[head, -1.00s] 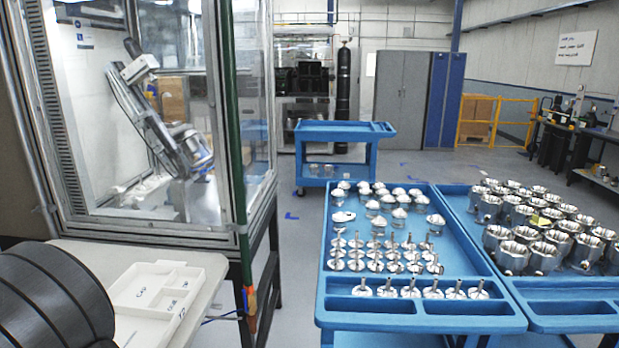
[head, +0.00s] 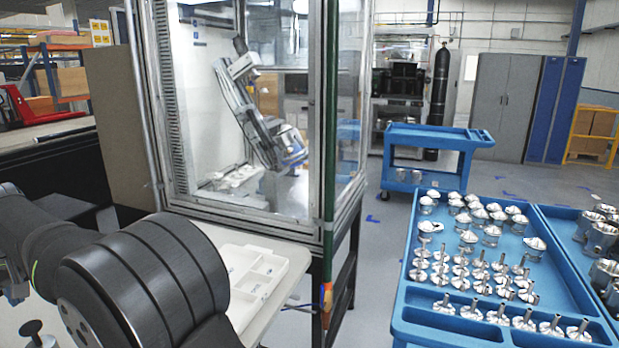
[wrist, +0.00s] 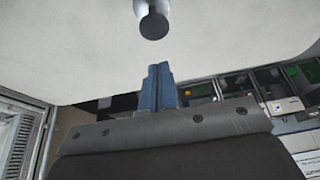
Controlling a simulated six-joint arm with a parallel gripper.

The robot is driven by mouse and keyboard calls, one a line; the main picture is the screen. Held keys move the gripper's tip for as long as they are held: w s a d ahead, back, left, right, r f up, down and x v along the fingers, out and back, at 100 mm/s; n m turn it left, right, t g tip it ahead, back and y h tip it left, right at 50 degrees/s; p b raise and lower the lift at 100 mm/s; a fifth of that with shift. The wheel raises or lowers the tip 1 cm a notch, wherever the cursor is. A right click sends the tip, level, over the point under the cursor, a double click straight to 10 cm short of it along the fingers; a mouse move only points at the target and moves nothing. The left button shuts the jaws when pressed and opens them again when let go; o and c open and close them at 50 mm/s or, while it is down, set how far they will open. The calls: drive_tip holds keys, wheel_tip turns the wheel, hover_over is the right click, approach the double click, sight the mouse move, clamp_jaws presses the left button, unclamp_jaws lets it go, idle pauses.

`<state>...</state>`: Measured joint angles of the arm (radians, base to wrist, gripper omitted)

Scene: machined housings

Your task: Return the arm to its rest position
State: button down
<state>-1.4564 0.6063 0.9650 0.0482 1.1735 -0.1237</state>
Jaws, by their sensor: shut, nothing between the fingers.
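My gripper (wrist: 158,88) shows in the wrist view as two blue fingers pressed together, with nothing between them. A pale surface fills the upper part of that view, with a dark round-ended cylinder (wrist: 153,25) in front of it. In the head view my dark arm (head: 150,280) fills the lower left, beside the white table. My gripper is not visible in the head view.
A glass-walled machine enclosure (head: 250,120) stands behind the white table. On the table is a white compartment tray (head: 275,272). A blue cart (head: 435,325) at the right holds several metal parts. Another blue cart (head: 440,135) stands farther back, with open floor between.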

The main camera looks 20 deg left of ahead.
sight(28, 325)
idle(0.3)
drive_tip(key=shift+f, duration=2.85)
